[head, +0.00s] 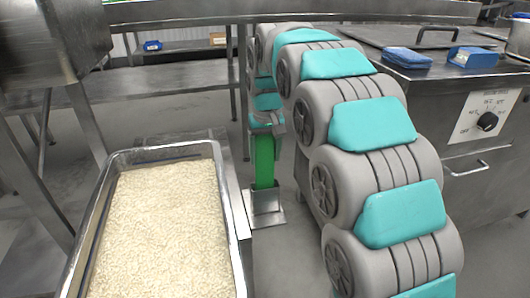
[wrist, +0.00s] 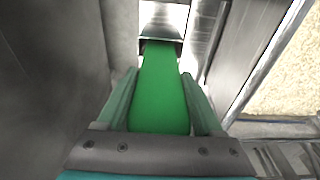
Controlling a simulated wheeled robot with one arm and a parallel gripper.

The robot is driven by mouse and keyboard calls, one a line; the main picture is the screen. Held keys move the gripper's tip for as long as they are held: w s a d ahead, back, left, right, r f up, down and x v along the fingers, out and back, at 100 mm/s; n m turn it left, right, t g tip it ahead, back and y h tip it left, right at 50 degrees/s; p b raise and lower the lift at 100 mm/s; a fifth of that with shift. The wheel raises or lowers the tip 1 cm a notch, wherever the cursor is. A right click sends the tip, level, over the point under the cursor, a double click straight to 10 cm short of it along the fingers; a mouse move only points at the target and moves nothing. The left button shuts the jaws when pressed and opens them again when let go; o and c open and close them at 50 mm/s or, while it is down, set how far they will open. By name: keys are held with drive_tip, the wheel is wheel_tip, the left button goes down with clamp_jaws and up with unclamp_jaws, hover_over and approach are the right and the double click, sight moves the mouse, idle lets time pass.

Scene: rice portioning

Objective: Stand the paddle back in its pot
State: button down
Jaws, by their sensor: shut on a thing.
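The green paddle (head: 264,160) hangs upright below my gripper (head: 266,130) in the head view. In the wrist view the paddle (wrist: 160,95) lies between the two fingers of my gripper (wrist: 159,76), which is shut on it. The metal pot (head: 264,218) stands directly under the paddle, beside the rice pan. In the wrist view the pot (wrist: 163,20) shows at the top, past the paddle's far end. The paddle's lower end meets the pot's mouth. How deep it sits inside is hidden.
A deep metal pan of rice (head: 232,225) stands left of the pot, close by. A steel cabinet with a dial (head: 487,121) is at the right, with a blue cloth (head: 407,58) and a blue box (head: 473,57) on top. A steel shelf (head: 170,78) is behind.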

drive_tip(key=shift+f, duration=0.85)
unclamp_jaws()
drive_tip(key=r, duration=0.7)
drive_tip(key=shift+s, duration=0.3)
drive_tip(key=s+d+f+m+g, duration=0.1)
drive_tip(key=s+d+f, duration=0.2)
drive_tip(key=s, duration=1)
drive_tip(key=s+d+f+m+g+p, duration=0.1)
drive_tip(key=s+d+f, duration=0.2)
drive_tip(key=s+d, duration=0.5)
drive_tip(key=s+d+f+m+g, duration=0.1)
drive_tip(key=s+d+f, duration=0.3)
drive_tip(key=s, duration=1.5)
drive_tip(key=shift+d, duration=1.15)
